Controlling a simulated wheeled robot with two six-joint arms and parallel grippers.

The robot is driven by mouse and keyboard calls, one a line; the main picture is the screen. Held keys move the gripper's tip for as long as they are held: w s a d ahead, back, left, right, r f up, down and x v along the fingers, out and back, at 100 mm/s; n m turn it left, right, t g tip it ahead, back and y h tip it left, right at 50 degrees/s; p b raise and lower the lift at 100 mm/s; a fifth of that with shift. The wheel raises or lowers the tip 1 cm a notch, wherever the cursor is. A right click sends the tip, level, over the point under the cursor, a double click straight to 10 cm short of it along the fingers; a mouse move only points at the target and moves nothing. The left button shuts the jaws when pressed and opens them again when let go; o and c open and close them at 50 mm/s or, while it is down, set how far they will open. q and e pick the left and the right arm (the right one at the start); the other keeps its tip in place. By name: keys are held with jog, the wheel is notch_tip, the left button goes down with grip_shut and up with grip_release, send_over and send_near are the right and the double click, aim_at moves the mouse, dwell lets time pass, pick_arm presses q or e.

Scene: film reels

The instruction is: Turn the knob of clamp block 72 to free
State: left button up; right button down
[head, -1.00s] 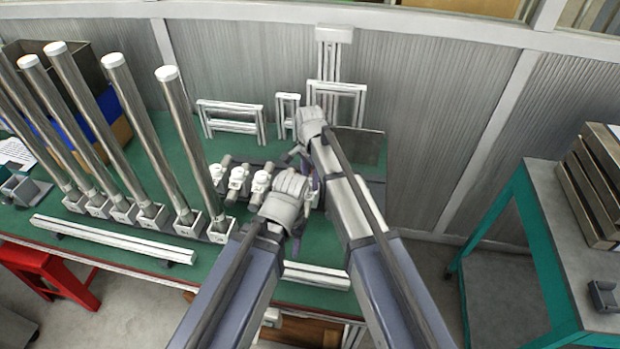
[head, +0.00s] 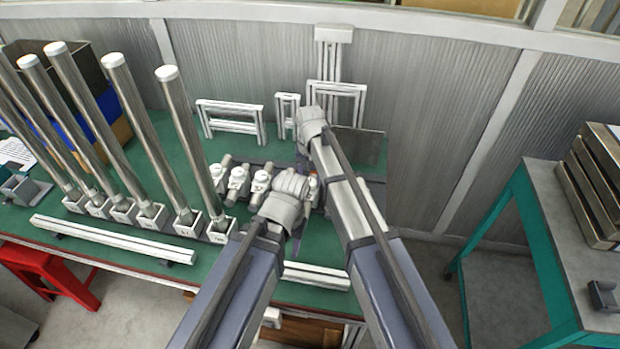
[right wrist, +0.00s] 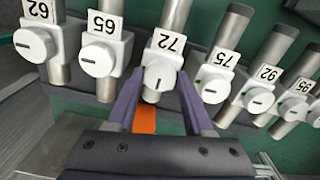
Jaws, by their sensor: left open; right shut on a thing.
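Clamp block 72 (right wrist: 170,42) is in the upper middle of the right wrist view, its label upside down. Its round white knob (right wrist: 159,78) has a dark line that stands nearly upright in the picture. My right gripper (right wrist: 157,90) is shut on this knob, one finger at each side. An orange strip (right wrist: 146,119) shows below the knob, between the fingers. In the head view my right gripper (head: 303,165) reaches down at the block row, its grip hidden by my arms. My left gripper (head: 294,243) is open and lower, its fingers mostly hidden by its wrist.
Clamp blocks 65 (right wrist: 104,27) and 75 (right wrist: 221,58) stand close on either side, with more along the row. Tall steel posts (head: 187,145) stand on the left of the green bench (head: 160,262). White frames (head: 232,118) stand at the back wall.

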jog(key=n, duration=0.4)
jog(key=shift+n, duration=0.3)
jog(key=n, duration=0.4)
jog(key=shift+n, duration=0.3)
jog(key=n, duration=0.4)
jog(key=shift+n, duration=2.4)
jog(key=shift+c, duration=1.5)
grip_release()
